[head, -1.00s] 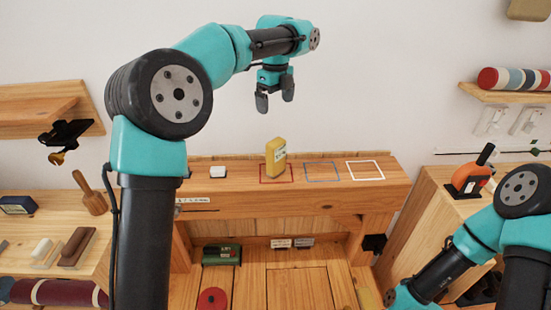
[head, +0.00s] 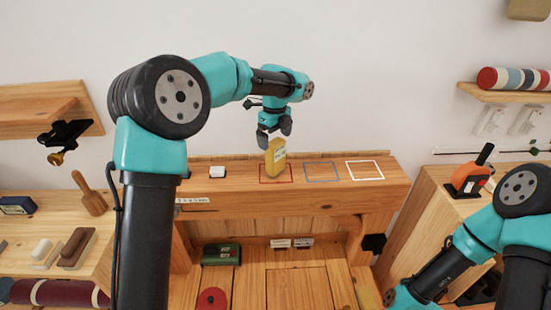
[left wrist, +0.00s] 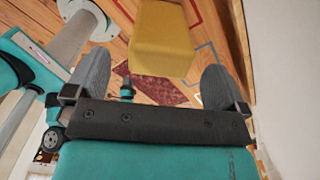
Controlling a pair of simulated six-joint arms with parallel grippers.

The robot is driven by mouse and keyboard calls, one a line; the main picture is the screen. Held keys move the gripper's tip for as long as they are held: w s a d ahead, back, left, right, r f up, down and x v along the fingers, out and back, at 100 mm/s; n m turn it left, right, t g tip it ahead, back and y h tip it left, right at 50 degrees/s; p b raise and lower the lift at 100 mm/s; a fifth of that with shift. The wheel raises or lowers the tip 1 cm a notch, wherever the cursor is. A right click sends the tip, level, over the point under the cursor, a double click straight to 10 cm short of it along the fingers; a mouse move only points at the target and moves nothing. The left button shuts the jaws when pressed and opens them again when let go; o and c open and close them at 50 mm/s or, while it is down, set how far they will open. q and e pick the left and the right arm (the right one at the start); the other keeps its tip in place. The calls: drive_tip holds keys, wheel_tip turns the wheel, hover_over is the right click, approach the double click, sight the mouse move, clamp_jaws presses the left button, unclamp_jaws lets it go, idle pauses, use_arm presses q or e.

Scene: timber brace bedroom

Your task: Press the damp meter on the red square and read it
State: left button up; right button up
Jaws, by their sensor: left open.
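The yellow damp meter (head: 276,158) stands upright in the red square outline (head: 289,181) on the wooden beam, with a small label or display near its top. My left gripper (head: 274,134) is open just above the meter's top. In the left wrist view the meter (left wrist: 162,40) shows ahead of and between the two grey fingers of my left gripper (left wrist: 155,85), clear of both. Any reading is too small to make out. My right arm shows at the lower right, but its gripper is out of view.
A blue square outline (head: 322,172) and a white one (head: 365,170) lie to the right on the same beam. A small white block (head: 217,172) sits to the left. The wall rises close behind.

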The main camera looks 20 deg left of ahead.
sight(276, 149)
use_arm(q)
drive_tip(key=shift+f, duration=0.1)
drive_tip(key=shift+d+f, duration=0.1)
drive_tip(key=shift+f, duration=2.5)
drive_tip(key=c, duration=1.2)
drive_tip(key=shift+r, duration=0.1)
